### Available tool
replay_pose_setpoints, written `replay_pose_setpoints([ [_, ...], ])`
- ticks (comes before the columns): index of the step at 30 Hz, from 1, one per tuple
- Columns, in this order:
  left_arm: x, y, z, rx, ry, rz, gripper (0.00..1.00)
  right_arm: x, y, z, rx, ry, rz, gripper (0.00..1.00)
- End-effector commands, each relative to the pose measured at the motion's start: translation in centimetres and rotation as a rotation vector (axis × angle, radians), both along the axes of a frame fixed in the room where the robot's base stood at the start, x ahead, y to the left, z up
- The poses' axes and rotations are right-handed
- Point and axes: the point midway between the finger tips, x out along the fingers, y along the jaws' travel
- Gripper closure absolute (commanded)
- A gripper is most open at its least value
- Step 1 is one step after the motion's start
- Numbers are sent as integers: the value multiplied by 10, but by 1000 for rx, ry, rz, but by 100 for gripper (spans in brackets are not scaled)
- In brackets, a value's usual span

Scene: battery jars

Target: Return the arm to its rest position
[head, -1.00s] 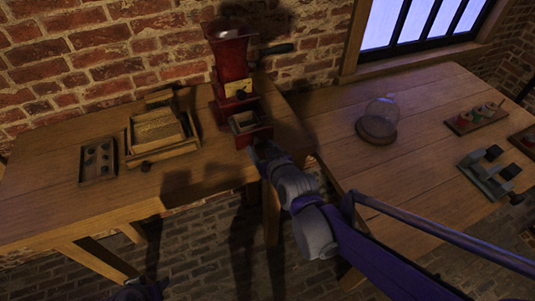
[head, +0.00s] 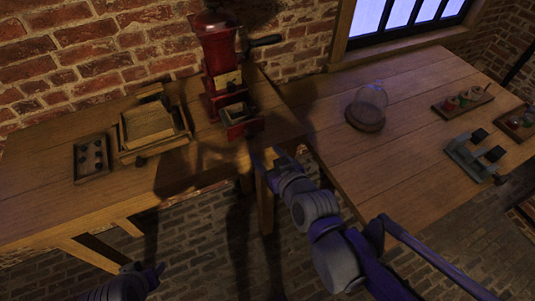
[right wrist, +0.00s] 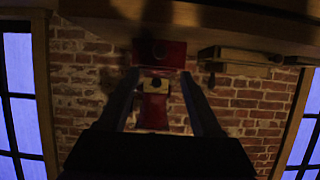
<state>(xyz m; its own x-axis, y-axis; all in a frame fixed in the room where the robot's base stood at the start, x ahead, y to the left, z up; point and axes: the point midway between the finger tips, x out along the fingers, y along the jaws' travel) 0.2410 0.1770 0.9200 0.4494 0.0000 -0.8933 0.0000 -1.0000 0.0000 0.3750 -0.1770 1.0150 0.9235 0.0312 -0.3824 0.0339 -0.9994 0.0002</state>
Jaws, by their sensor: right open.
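My right gripper (head: 268,156) is open and empty, in front of the table edge, just below and right of the red grinder (head: 219,62). In the right wrist view its two dark fingers (right wrist: 160,92) stand apart, with the red grinder (right wrist: 154,112) beyond them, upside down in the picture. The grinder's small drawer (head: 237,116) faces me, and the gripper is apart from it. My left gripper (head: 143,270) is low at the bottom left, over the floor; its finger opening is not clear.
The left wooden table (head: 50,210) holds a box (head: 150,125) and a small tray with dark round pieces (head: 91,158). The right table (head: 400,150) holds a glass dome (head: 368,105), a tray of small items (head: 463,100) and a metal fixture (head: 475,158). Open floor lies in front.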

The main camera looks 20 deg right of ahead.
Motion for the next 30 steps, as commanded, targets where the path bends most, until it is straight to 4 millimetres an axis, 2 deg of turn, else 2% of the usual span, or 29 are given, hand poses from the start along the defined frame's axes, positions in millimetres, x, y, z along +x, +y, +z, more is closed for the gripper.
replay_pose_setpoints([
  [11,0,0,0,0,0,0,50,0,0,0,0,1,0,34],
  [14,0,0,0,0,0,0,50,-5,3,-6,3,39,9,34],
  [17,1,0,2,0,-1,0,50,-25,9,-26,7,169,28,34],
  [21,2,0,6,0,-3,0,50,-71,11,-60,7,426,27,34],
  [24,2,0,7,0,-4,0,50,-103,7,-76,-1,577,2,34],
  [27,2,0,8,0,-4,0,50,-124,3,-84,-8,672,-22,34],
  [30,2,0,8,0,-4,0,50,-132,1,-87,-13,709,-33,34],
])
